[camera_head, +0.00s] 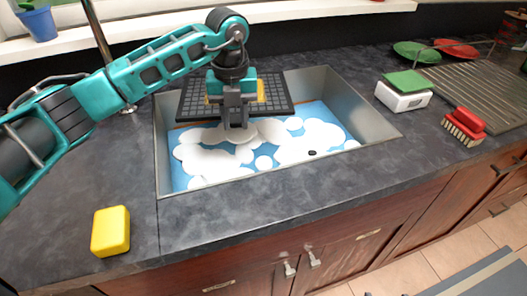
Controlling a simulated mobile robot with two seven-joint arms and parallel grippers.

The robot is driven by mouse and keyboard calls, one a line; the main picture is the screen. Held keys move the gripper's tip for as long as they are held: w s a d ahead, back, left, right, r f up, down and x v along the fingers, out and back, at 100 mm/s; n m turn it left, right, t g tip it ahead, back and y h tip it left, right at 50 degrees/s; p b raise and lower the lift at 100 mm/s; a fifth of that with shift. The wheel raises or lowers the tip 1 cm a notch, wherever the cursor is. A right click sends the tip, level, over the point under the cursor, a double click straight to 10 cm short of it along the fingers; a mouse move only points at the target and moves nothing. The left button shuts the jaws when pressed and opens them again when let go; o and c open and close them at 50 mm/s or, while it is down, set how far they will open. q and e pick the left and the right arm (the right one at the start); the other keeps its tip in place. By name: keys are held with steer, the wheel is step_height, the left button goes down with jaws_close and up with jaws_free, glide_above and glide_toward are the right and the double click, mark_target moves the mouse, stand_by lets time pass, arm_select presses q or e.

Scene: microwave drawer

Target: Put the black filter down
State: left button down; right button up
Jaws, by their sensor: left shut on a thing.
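The black filter (276,91) is a flat dark rectangular grid panel. My left gripper (236,118) is shut on it and holds it over the back left part of the sink (368,124). The gripper covers part of the filter's front edge. The sink holds blue water with white foam, and a small dark drain spot shows near its front. I cannot tell whether the filter touches the sink's back wall. My right gripper is not in view.
A yellow sponge (111,231) lies on the counter at front left. The counter left of the sink is mostly clear.

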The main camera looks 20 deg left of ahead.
arm_select(q)
steer(key=shift+w+a+f+n, duration=0.1)
steer(key=shift+w+a+n, duration=0.1)
steer(key=shift+n, duration=0.35)
steer(key=shift+w+a+n, duration=0.1)
steer(key=shift+w+n, duration=0.1)
steer(key=shift+n, duration=0.35)
steer(key=shift+f, duration=0.3)
step_height(320, 180, down, 15)
steer(key=shift+r, duration=0.2)
steer(key=shift+f+b, duration=0.45)
steer(key=shift+f, duration=1.95)
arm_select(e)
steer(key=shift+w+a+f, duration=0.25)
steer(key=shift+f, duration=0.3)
arm_select(q)
steer(key=c, duration=0.8)
jaws_free()
steer(key=shift+f, duration=0.1)
steer(key=shift+c, duration=0.2)
steer(key=shift+w+r, duration=0.1)
steer(key=shift+r, duration=0.3)
step_height(320, 180, up, 12)
steer(key=shift+f+p, duration=0.25)
steer(key=shift+p, duration=0.2)
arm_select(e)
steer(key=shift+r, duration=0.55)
